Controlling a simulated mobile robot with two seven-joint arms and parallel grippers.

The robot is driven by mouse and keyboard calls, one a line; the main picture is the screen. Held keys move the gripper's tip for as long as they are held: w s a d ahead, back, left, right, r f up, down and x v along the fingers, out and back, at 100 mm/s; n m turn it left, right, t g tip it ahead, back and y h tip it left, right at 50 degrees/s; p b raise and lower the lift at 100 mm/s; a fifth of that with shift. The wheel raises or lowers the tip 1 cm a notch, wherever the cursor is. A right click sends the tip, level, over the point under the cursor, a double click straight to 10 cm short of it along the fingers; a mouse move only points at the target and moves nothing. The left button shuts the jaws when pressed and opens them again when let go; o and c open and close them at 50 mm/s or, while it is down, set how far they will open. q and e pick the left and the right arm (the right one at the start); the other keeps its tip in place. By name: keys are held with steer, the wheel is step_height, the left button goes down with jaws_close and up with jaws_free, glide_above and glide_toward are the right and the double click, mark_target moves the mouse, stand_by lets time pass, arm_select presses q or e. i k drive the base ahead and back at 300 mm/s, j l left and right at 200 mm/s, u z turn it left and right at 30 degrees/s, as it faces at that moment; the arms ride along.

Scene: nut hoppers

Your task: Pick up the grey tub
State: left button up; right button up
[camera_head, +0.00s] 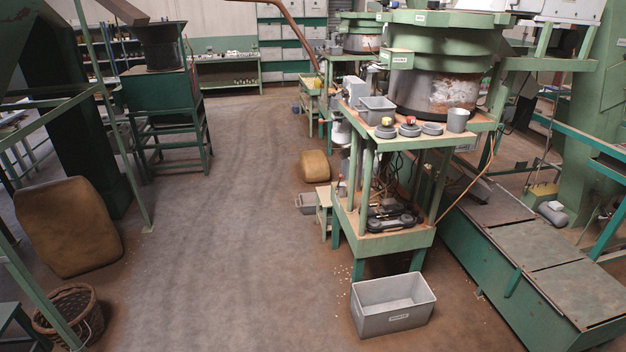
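Several grey containers are in view, and I cannot tell which one the task means. A small grey tub (376,114) stands on the top shelf of the green stand, at its left edge. Neither of my grippers is in view.
The green stand (412,241) also carries a grey cup (458,120) and round grey pieces (410,130) beside the tub. A green conveyor (512,287) borders the right. A wicker basket (68,310) and brown sack (68,225) stand left. The middle floor is clear.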

mark_target(308, 201)
steer(key=i, duration=6.85)
steer(key=i+z, duration=0.1)
steer(key=i, duration=0.4)
steer(key=i+j+z, duration=0.1)
steer(key=i, duration=0.45)
steer(key=i+j+z, duration=0.1)
steer(key=i, duration=0.4)
steer(key=i+j+z, duration=0.1)
steer(key=i, duration=0.4)
steer(key=i+j+z, duration=0.1)
steer(key=z, duration=4.1)
